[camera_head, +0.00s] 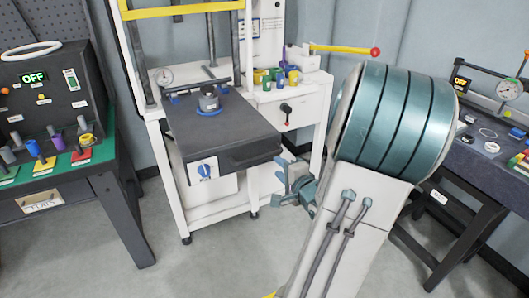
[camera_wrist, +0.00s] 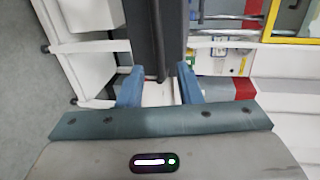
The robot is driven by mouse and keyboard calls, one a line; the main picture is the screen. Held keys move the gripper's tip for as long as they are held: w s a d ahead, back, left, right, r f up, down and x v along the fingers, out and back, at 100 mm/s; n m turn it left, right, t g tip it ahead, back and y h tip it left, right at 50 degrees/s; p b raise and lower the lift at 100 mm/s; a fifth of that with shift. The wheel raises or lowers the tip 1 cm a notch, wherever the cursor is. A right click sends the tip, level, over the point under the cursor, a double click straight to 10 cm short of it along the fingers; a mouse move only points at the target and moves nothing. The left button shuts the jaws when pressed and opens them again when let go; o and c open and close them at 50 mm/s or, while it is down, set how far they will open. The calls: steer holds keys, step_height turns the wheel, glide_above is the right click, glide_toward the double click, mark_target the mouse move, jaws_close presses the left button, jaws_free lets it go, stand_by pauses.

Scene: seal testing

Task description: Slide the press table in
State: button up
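The press table (camera_head: 225,130) is a dark grey slab pulled out toward the front of the white press frame, with a dark bar handle (camera_head: 257,154) on its front face. A round metal fixture with a blue ring (camera_head: 209,101) sits on it. My gripper (camera_head: 293,178), with blue fingers, is just right of and below the table's front end. In the wrist view, my gripper (camera_wrist: 160,88) is open, its fingers on either side of the view's middle. The dark table front (camera_wrist: 150,35) reaches down toward the gap between them. Whether they touch it, I cannot tell.
A white cabinet (camera_head: 300,110) with small coloured parts and a yellow lever with a red knob (camera_head: 375,52) stands right of the press. A green-topped bench (camera_head: 60,172) is at left, a dark bench (camera_head: 485,165) at right. Floor in front is clear.

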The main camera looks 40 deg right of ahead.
mark_target(266, 157)
steer(key=shift+p+x, duration=1)
steer(key=shift+p, duration=0.85)
steer(key=b+x, duration=0.1)
steer(key=x, duration=0.7)
steer(key=shift+w+f, duration=0.2)
jaws_close()
